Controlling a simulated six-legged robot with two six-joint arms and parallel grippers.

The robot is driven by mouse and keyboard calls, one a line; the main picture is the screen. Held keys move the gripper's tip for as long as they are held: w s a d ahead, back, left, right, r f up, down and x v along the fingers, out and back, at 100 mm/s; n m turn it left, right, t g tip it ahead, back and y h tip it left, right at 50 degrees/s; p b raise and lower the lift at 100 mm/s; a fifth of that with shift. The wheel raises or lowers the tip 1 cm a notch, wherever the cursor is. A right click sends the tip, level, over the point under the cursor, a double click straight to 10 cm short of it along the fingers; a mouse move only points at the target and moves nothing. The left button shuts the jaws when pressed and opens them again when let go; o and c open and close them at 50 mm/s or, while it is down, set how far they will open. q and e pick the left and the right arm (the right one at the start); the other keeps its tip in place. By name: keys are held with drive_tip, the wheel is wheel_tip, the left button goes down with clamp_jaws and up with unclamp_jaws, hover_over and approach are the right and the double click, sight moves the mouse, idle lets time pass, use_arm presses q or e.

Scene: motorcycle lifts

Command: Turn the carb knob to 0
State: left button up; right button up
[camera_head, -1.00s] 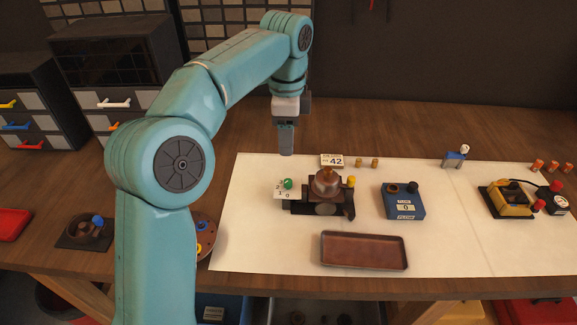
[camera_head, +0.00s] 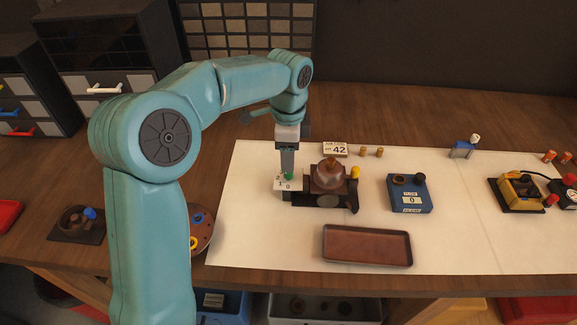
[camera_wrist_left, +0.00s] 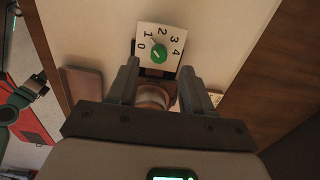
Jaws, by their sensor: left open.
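The green carb knob (camera_head: 289,176) sits on a white number plate (camera_head: 282,186) at the left side of the dark carburetor fixture (camera_head: 328,178). The knob also shows in the left wrist view (camera_wrist_left: 159,55), on the plate (camera_wrist_left: 146,32) marked 0 to 4. Its small white mark is slanted; I cannot tell which number it points to. My left gripper (camera_head: 287,171) points down at the knob and partly covers it. In the left wrist view its two fingers (camera_wrist_left: 160,76) are apart with nothing between the tips. My right gripper is out of view.
A blue flow box (camera_head: 408,205) reading 0 stands right of the fixture. A brown tray (camera_head: 367,246) lies in front, and a "42" card (camera_head: 336,149) with two small brass pieces (camera_head: 371,152) behind. The white mat (camera_head: 255,235) is bare at its front left.

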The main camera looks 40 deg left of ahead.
sight(289, 174)
use_arm(q)
drive_tip(key=f, duration=0.4)
drive_tip(key=shift+s+d+f, duration=0.15)
drive_tip(key=shift+s, duration=0.15)
drive_tip(key=shift+w+f, duration=0.35)
drive_tip(key=shift+s+r, duration=0.1)
drive_tip(key=shift+s, duration=0.05)
drive_tip(key=shift+c, duration=0.6)
drive_tip(key=shift+s+r, duration=0.1)
drive_tip(key=c, duration=0.6)
clamp_jaws()
